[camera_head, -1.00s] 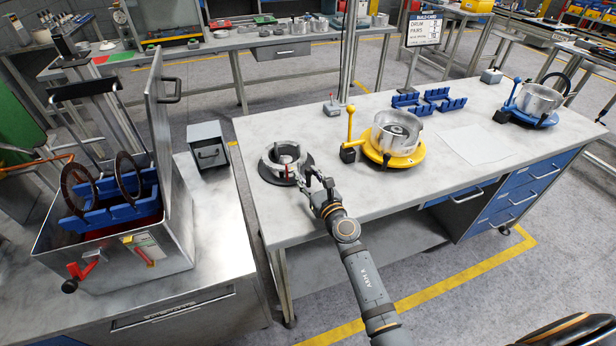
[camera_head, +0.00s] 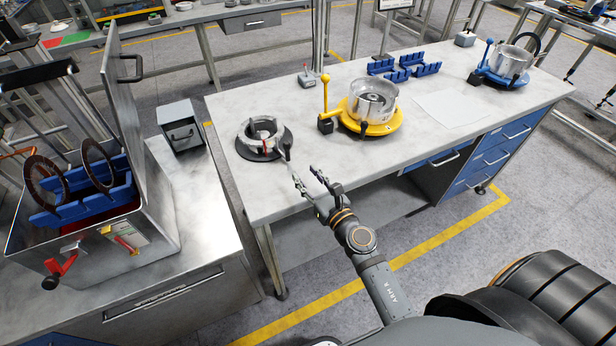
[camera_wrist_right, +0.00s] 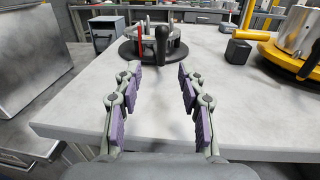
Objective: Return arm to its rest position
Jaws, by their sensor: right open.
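My right gripper (camera_head: 309,186) is open and empty, near the front edge of the grey-topped workbench (camera_head: 290,95). Its two fingers with purple pads also show spread apart in the right wrist view (camera_wrist_right: 157,95), with bare bench top between them. Ahead of the fingertips, apart from them, is a grey ring-shaped fixture (camera_head: 262,135) on a round black base with a dark handle and a red pin; it also shows in the right wrist view (camera_wrist_right: 155,42). My left gripper is not in view.
A yellow fixture (camera_head: 368,127) holding a metal drum stands right of the grey one. A blue fixture (camera_head: 500,80) is farther right. Blue racks (camera_head: 404,67) lie behind. An open metal bin (camera_head: 160,235) with dark discs stands at left. The bench's front strip is clear.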

